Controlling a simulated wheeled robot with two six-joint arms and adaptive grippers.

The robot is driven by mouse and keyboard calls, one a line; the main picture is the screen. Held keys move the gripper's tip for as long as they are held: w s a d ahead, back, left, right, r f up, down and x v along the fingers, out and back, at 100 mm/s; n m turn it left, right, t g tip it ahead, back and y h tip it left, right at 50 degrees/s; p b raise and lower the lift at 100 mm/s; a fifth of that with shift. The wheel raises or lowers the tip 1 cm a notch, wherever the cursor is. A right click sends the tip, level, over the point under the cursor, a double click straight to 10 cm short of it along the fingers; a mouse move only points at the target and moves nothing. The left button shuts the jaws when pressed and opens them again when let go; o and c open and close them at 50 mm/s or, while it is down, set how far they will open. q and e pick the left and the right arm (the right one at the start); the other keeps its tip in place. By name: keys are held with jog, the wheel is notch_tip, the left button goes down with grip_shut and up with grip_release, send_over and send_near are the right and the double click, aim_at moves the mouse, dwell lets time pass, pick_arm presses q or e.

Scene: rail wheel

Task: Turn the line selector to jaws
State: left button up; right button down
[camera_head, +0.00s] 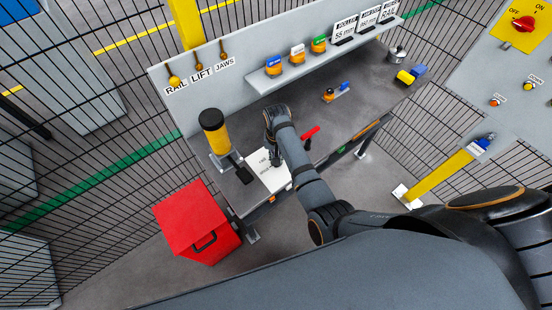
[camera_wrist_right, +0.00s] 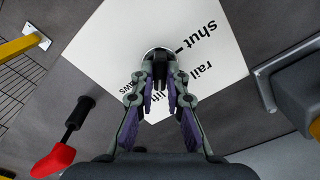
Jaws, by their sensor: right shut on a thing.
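A white selector plate (camera_head: 274,180) lies on the bench's near left part. In the wrist view the plate (camera_wrist_right: 215,30) shows the printed words shut, rail, lift and jaws around a small round selector (camera_wrist_right: 157,56) with a dark handle. My right gripper (camera_wrist_right: 162,82) is shut on the selector's handle, its fingers on either side of it. The fingers hide part of the handle and partly cover the words lift and jaws. I cannot tell which word the handle points at. In the head view my right gripper (camera_head: 276,160) hides the selector. My left gripper is not in view.
A yellow cylinder (camera_head: 215,136) with a black top stands left of the plate. A red-handled lever (camera_head: 310,132) is close on the right, also in the wrist view (camera_wrist_right: 54,160). A red box (camera_head: 197,222) stands on the floor.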

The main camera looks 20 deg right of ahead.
jog(key=m, duration=0.4)
jog(key=shift+m, duration=0.3)
jog(key=m, duration=0.4)
jog(key=shift+m, duration=0.3)
jog(key=shift+m, duration=0.4)
jog(key=c, duration=1.2)
grip_release()
jog(key=shift+r, duration=3.5)
jog(key=shift+s+d, duration=0.1)
